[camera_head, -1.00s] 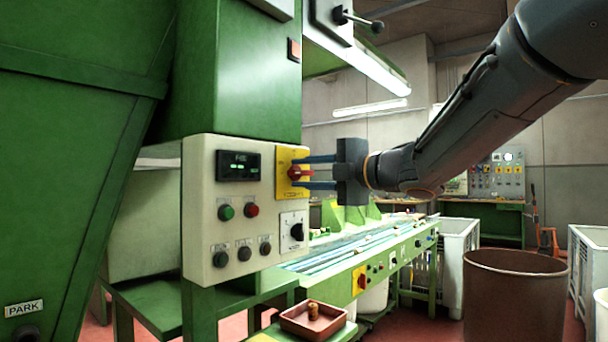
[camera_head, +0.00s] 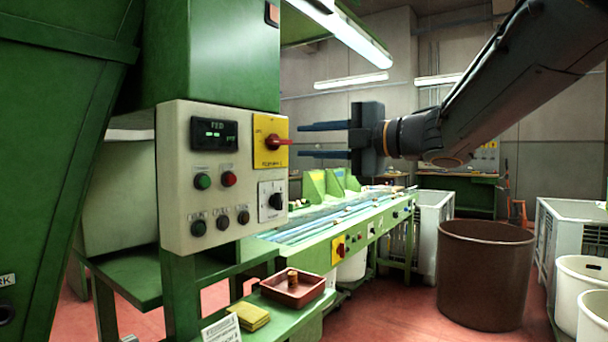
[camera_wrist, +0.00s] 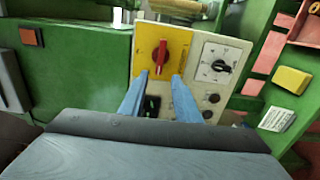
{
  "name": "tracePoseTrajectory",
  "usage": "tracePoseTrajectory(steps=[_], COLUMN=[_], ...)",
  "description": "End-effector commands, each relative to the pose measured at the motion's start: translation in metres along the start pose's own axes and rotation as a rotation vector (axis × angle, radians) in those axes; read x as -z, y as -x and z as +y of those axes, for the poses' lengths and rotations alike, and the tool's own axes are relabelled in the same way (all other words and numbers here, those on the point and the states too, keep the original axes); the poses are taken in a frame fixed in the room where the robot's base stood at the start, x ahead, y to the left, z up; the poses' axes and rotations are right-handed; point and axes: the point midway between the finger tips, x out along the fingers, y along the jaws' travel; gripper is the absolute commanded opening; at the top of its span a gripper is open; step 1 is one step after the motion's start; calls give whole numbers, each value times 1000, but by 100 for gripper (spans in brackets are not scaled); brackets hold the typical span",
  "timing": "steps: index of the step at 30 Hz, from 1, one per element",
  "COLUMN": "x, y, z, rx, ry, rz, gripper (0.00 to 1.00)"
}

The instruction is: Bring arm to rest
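My gripper (camera_head: 324,140) is in the air to the right of the control box in the head view, its two fingers pointing left, apart and with nothing between them. The wrist view shows its two blue fingers (camera_wrist: 157,98) spread below the red rotary switch. The red switch (camera_head: 275,142) sits on a yellow plate (camera_head: 270,157) at the box's right edge. In the wrist view the red switch (camera_wrist: 160,57) shows clear of the fingertips. The cream control box (camera_head: 176,160) carries a lit display, buttons and a black knob.
A green conveyor bench (camera_head: 320,235) runs behind and below the gripper. A red-brown tray (camera_head: 293,290) with a cork stands on a low shelf beside a yellow pad (camera_head: 249,317). A brown bin (camera_head: 485,275) and white crates stand at right.

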Motion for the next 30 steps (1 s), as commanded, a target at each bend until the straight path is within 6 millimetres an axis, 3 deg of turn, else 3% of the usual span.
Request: tracePoseTrajectory(steps=[5,8,11,13,17,20,23,27,30], x=[-10,-36,-74,-96,-114,-104,-78,-20,28], y=[0,2,14,31,75,113,151,202,232], z=[-4,-16,-47,-80,-156,-214,-266,-324,-352], rx=[-3,-6,5,24,89,155,234,361,455], ry=[-45,-162,-356,-518,-816,-1025,-1216,-1463,-1614], rz=[-47,-172,-372,-531,-818,-1015,-1199,-1439,-1589], gripper=[30,30,30,30,30,30,30,30,30])
